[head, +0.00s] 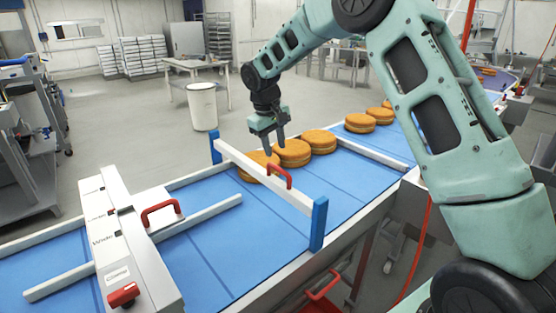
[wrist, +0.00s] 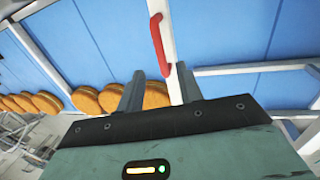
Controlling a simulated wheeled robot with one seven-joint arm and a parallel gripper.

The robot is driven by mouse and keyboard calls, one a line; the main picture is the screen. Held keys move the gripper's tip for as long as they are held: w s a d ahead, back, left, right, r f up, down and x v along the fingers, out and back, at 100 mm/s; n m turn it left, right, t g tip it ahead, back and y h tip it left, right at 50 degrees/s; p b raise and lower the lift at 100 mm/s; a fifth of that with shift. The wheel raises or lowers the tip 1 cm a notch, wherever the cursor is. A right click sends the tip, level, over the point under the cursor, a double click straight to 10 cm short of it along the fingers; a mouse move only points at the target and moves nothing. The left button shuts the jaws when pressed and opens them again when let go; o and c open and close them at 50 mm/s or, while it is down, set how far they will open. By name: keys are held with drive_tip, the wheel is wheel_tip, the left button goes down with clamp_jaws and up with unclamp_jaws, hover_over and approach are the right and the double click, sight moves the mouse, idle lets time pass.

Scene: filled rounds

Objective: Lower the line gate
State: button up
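The line gate (head: 250,170) is a white bar with a red handle (head: 279,174), spanning the blue belt between two blue posts (head: 318,223). The bar sits near the tops of the posts, with a gap to the belt below. In the wrist view the gate bar (wrist: 168,30) runs up from between my fingers, and its red handle (wrist: 157,40) lies ahead of them. My gripper (head: 274,147) is open and empty, fingers pointing down, beside the far half of the bar and above the filled rounds. Whether a finger touches the bar I cannot tell.
Several orange-brown filled rounds (head: 319,141) line the blue conveyor belt (head: 215,255) behind the gate. A white machine (head: 125,245) with red handles straddles the belt at the left. White rails edge the belt. A white bin (head: 202,107) stands on the floor beyond.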

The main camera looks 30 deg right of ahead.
sight(279, 168)
drive_tip(key=f, duration=0.2)
drive_tip(key=d+f+p, duration=0.1)
drive_tip(key=f, duration=0.1)
drive_tip(key=f+p, duration=0.1)
drive_tip(key=f, duration=0.2)
drive_tip(key=shift+w+d+f, duration=0.1)
drive_tip(key=shift+w+d, duration=0.05)
drive_tip(key=shift+d, duration=0.1)
